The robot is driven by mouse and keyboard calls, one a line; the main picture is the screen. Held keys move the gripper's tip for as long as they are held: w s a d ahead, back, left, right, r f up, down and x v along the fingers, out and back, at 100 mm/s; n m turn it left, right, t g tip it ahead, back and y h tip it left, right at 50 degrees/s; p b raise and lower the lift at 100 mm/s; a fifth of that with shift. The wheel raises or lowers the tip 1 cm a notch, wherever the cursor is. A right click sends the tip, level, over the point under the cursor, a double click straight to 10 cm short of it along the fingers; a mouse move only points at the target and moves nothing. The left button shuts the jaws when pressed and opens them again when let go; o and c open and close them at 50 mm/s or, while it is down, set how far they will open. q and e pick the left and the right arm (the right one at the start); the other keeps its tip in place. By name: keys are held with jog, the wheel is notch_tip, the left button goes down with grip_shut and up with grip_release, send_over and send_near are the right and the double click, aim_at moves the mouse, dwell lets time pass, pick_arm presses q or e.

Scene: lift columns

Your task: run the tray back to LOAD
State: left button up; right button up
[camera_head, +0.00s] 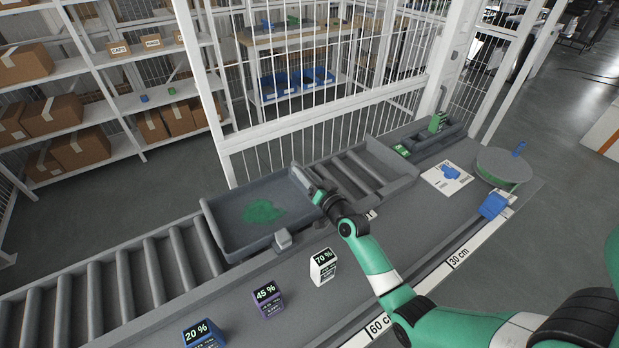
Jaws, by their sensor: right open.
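A grey tray (228,214) with a green patch on its floor sits on the roller conveyor, left of the picture's middle. My right gripper (304,181) is open at the tray's right end wall; I cannot tell whether it touches the wall or has it between the fingers. Bare rollers (355,172) show to the right of the tray, and more rollers (120,275) run to the left. I can read no LOAD mark; a small white label (371,214) is partly hidden by my right arm. My left gripper is not in view.
Blocks marked 20 % (203,334), 45 % (267,298) and 70 % (323,266) stand in front of the conveyor. A small grey block (283,240) is at the tray's front edge. A blue block (493,205) and a round grey disc (505,166) are at right. A white mesh fence (300,140) stands behind.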

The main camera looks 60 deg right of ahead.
jog(key=p+v, duration=0.1)
jog(key=v, duration=1)
jog(key=shift+s+a+f, duration=0.1)
jog(key=shift+s+a, duration=0.05)
jog(key=shift+s, duration=0.05)
